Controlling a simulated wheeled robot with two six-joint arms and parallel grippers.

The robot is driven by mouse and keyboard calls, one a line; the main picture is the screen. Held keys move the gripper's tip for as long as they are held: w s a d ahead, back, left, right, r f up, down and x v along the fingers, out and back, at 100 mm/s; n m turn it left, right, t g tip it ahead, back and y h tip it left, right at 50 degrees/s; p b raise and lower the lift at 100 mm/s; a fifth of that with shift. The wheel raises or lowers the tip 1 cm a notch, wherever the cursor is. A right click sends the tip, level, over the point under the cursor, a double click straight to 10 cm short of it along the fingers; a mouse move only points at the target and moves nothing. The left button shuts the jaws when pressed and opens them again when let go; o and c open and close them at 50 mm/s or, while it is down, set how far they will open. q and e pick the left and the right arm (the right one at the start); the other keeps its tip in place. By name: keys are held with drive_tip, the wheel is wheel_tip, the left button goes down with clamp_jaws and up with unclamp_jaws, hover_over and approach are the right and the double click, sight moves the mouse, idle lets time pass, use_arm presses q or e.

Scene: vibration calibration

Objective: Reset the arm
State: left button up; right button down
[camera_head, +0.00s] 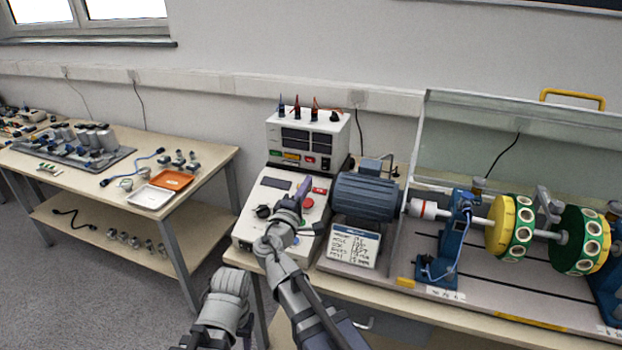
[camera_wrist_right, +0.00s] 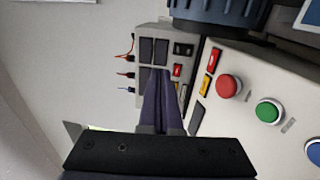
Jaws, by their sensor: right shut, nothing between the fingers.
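My right gripper (camera_head: 303,190) is over the sloped control box (camera_head: 262,222), in front of the upright display unit (camera_head: 337,143). In the right wrist view its purple fingers (camera_wrist_right: 163,98) are pressed together with nothing between them. That view also shows the control box face (camera_wrist_right: 262,75) with a red button (camera_wrist_right: 228,86), a green button (camera_wrist_right: 269,111) and part of a blue one (camera_wrist_right: 314,151). The display unit (camera_wrist_right: 150,75) lies beyond the fingertips. Another grey arm part of mine shows at the bottom of the head view, but my left gripper is not seen.
A blue motor (camera_head: 366,198) drives a shaft with two green and yellow discs (camera_head: 511,226) under a raised clear cover (camera_head: 470,140). A label card (camera_head: 352,246) stands in front of the motor. A side table (camera_head: 215,158) at left holds an orange tray (camera_head: 171,180) and a white tray (camera_head: 151,197).

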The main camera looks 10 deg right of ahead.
drive_tip(key=shift+s+a, duration=0.15)
drive_tip(key=shift+s, duration=0.05)
drive_tip(key=s+f+m+g+y+p, duration=0.3)
drive_tip(key=s+f+m+g+p, duration=0.35)
drive_tip(key=s+f+g, duration=0.3)
drive_tip(key=s+a+f+g+y+p, duration=0.2)
drive_tip(key=s+a, duration=0.3)
drive_tip(key=s, duration=0.3)
drive_tip(key=s+a+f+g+y+p, duration=0.2)
drive_tip(key=s+a+g+y, duration=0.2)
drive_tip(key=s, duration=0.3)
drive_tip(key=shift+s+a+f+m+g+y, duration=0.35)
drive_tip(key=shift+a+m, duration=0.1)
drive_tip(key=shift+a, duration=0.4)
drive_tip(key=shift+d, duration=0.15)
